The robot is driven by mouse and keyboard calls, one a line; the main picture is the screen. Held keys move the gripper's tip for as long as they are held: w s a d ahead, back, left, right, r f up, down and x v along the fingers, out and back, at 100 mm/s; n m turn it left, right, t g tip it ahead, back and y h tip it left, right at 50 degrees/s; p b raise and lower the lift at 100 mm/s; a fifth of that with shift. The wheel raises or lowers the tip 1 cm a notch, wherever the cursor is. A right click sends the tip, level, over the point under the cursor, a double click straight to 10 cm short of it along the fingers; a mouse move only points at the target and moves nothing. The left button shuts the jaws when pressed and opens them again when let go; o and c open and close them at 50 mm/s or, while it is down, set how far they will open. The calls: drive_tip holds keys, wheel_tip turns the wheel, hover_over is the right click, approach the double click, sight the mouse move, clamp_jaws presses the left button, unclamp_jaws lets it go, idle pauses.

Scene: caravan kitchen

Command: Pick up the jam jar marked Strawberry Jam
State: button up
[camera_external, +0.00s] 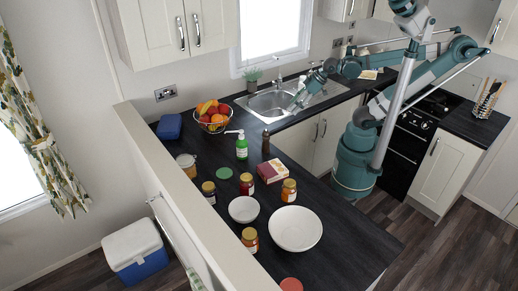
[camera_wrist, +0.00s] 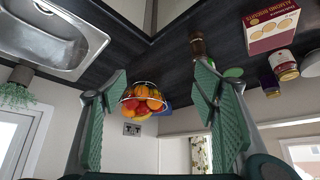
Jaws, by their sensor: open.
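Several jam jars stand on the dark counter in the external view: a dark one (camera_external: 209,192), another dark one (camera_external: 247,185), an amber one (camera_external: 289,190), an orange-red one (camera_external: 250,240) and a red-lidded one (camera_external: 291,285) at the bottom edge. Their labels are too small to read, so I cannot tell which is Strawberry Jam. Some jars (camera_wrist: 284,66) also show at the right of the wrist view. My gripper (camera_external: 297,103) is over the sink area, far from the jars. In the wrist view my gripper (camera_wrist: 162,72) has its green fingers wide apart, with nothing between them.
A fruit bowl (camera_external: 213,118), a green soap bottle (camera_external: 241,147), a brown pepper mill (camera_external: 266,142) and a biscuit box (camera_external: 271,171) stand between the sink (camera_external: 270,106) and the jars. A small bowl (camera_external: 243,209) and large bowl (camera_external: 294,229) sit among the jars.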

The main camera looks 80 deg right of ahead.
idle(0.3)
drive_tip(key=shift+r, duration=2.55)
drive_tip(key=w+a+n+t+y+b, duration=0.1)
drive_tip(key=w+a+t+b, duration=0.15)
drive_tip(key=w+a, duration=0.5)
drive_tip(key=w+a+n+t+y+b, duration=0.15)
drive_tip(key=w+a+b, duration=0.3)
drive_tip(key=a, duration=0.55)
drive_tip(key=a+n+y+b, duration=0.3)
drive_tip(key=a+y+b, duration=0.1)
drive_tip(key=a, duration=2)
drive_tip(key=shift+t+h, duration=0.25)
drive_tip(key=shift+t, duration=0.15)
drive_tip(key=f, duration=2.1)
drive_tip(key=shift+w+d+f+p, duration=0.1)
drive_tip(key=shift+w+f+p, duration=0.2)
drive_tip(key=shift+f, duration=1.25)
drive_tip(key=shift+s, duration=0.1)
